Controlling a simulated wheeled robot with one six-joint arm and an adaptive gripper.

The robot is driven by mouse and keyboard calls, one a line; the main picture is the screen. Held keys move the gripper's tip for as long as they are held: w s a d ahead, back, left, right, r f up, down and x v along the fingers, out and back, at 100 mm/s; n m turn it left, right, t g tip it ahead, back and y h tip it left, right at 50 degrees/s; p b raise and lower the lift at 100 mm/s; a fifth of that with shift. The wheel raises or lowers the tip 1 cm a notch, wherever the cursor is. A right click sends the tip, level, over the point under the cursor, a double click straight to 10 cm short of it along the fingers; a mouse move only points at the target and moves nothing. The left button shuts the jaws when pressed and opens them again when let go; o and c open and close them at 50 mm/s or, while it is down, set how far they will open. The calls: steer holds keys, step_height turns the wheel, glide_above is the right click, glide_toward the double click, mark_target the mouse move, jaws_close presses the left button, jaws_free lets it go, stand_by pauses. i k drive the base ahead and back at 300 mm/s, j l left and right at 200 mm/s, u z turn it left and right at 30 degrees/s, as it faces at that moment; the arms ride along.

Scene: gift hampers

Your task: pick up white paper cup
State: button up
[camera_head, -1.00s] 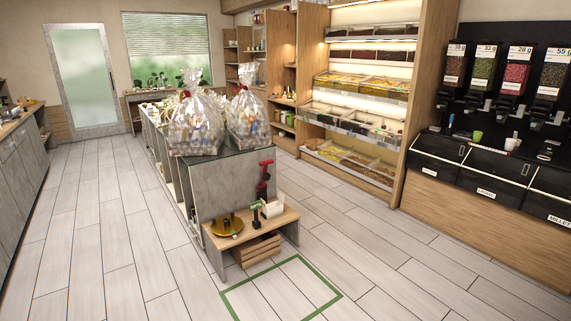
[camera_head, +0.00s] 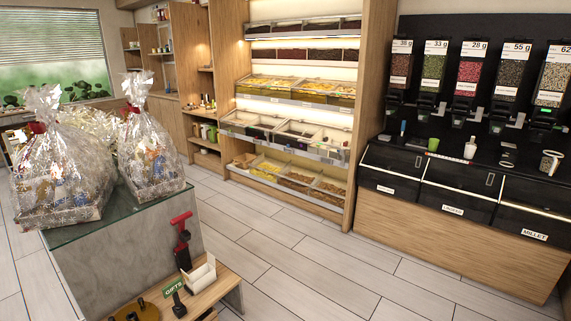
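My gripper is not in view. I cannot make out a white paper cup for certain. A small white upright object (camera_head: 470,148) stands on the black dispenser counter at the right; it looks narrower at the top, more like a bottle, and is too small to tell. A green cup-like object (camera_head: 433,144) stands to its left on the same counter. A white open box (camera_head: 199,276) sits on the low wooden shelf at the bottom, beside a red and black tool (camera_head: 181,242).
The glass-topped display counter (camera_head: 120,217) with wrapped gift hampers (camera_head: 62,165) stands at the left. Black lidded bins (camera_head: 455,187) line the dispenser counter's front. Lit shelves of food trays (camera_head: 290,135) stand at the back. The tiled floor (camera_head: 310,265) between is clear.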

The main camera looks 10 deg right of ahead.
mark_target(469, 152)
steer(key=i+l+z, duration=0.15)
steer(key=i+z, duration=0.2)
steer(key=i, duration=0.15)
steer(key=i+z, duration=0.3)
steer(key=i, duration=0.25)
steer(key=i+j+z, duration=0.15)
steer(key=i+z, duration=0.2)
steer(key=i, duration=0.15)
steer(key=i+j+z, duration=0.3)
steer(key=i, duration=0.2)
steer(key=i+l, duration=0.15)
steer(key=i, duration=0.45)
steer(key=i+l, duration=0.1)
steer(key=i, duration=0.45)
steer(key=i+l+u, duration=0.1)
steer(key=i, duration=0.5)
